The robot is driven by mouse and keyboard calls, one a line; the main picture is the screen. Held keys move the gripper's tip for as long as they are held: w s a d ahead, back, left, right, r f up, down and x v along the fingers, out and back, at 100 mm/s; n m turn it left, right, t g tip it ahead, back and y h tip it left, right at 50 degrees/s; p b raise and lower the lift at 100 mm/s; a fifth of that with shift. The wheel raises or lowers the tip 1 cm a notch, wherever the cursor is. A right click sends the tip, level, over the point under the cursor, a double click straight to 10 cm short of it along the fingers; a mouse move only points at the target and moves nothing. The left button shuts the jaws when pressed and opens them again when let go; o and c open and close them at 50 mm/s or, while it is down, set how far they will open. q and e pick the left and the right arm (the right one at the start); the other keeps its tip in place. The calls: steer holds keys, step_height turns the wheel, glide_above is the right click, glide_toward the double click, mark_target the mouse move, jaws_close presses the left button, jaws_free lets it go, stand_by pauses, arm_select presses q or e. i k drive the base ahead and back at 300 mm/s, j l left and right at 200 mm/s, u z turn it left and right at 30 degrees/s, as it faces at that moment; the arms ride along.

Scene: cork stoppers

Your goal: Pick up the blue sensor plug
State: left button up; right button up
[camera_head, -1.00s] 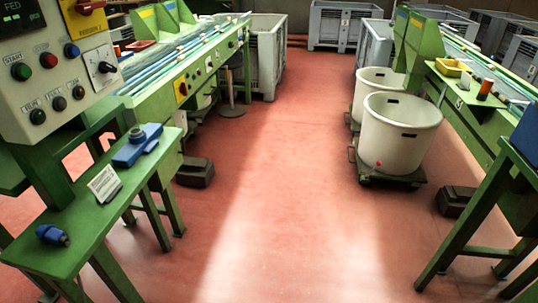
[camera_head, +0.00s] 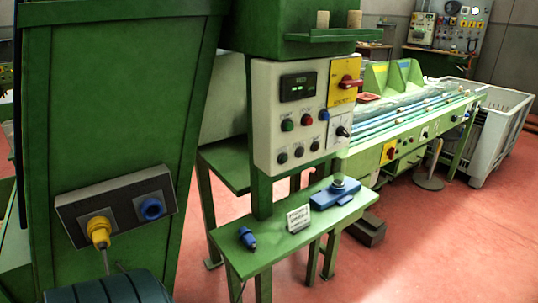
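A small blue plug (camera_head: 247,238) with a dark tip lies on its side on the narrow green side table (camera_head: 262,262), near the table's left end. It is the only loose blue plug in view. Beside it to the right stands a small white sign (camera_head: 298,218) with print too small to read. Neither of my grippers is in view.
A blue device (camera_head: 335,196) sits at the table's right end. A control panel (camera_head: 290,120) hangs behind the table. A green cabinet at the left bears a socket box (camera_head: 118,205) with a yellow plug and a blue socket.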

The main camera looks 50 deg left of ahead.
mark_target(245, 234)
steer(key=u, duration=1.75)
